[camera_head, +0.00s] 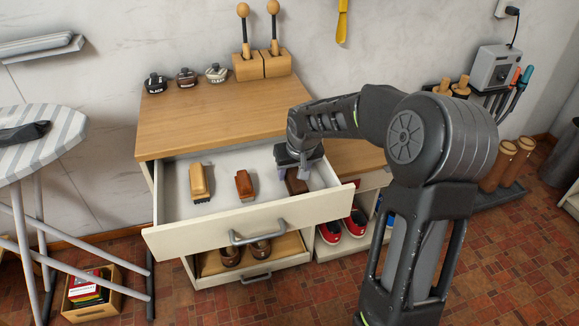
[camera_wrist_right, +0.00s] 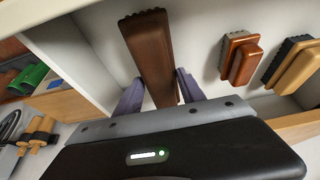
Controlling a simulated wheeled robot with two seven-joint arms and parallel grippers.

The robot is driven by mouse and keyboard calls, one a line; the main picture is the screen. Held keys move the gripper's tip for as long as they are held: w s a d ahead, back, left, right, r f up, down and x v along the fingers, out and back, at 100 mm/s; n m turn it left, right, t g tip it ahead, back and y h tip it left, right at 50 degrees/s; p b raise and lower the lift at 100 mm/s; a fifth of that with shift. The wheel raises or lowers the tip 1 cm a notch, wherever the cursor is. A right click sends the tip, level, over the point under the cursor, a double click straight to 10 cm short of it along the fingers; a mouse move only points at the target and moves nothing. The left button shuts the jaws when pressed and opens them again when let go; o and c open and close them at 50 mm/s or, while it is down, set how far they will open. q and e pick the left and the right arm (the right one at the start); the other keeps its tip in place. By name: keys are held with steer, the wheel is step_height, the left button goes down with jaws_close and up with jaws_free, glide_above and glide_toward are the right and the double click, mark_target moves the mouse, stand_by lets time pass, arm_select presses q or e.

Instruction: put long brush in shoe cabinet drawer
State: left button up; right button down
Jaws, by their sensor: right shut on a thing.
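The shoe cabinet (camera_head: 215,117) has its top drawer (camera_head: 200,237) pulled open. My right gripper (camera_head: 300,168) is inside the right part of this drawer, pointing down, and it is shut on a long dark brown brush (camera_head: 296,184). In the right wrist view, the long brush (camera_wrist_right: 149,50) lies between the two purple fingers (camera_wrist_right: 160,92), with dark bristles at its far end. I cannot tell whether it touches the drawer floor. A light wooden brush (camera_head: 199,181) and a smaller reddish brown brush (camera_head: 244,185) lie in the drawer to the left. My left gripper is not in view.
Polish tins (camera_head: 185,77) and a wooden block with two knobbed tools (camera_head: 262,65) stand on the cabinet top. A lower drawer (camera_head: 250,262) holds brown shoes. Red shoes (camera_head: 341,226) are on the shelf at right. An ironing board (camera_head: 40,140) stands at left.

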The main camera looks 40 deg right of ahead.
mark_target(295, 173)
steer(key=w, duration=0.2)
steer(key=w+d, duration=0.1)
steer(key=shift+w+f, duration=0.1)
steer(key=shift+f, duration=0.5)
steer(key=shift+f, duration=0.1)
steer(key=c, duration=0.7)
jaws_free()
steer(key=shift+r, duration=0.45)
steer(key=p+v, duration=0.1)
steer(key=v, duration=1)
steer(key=shift+a+r, duration=0.1)
steer(key=shift+r, duration=0.05)
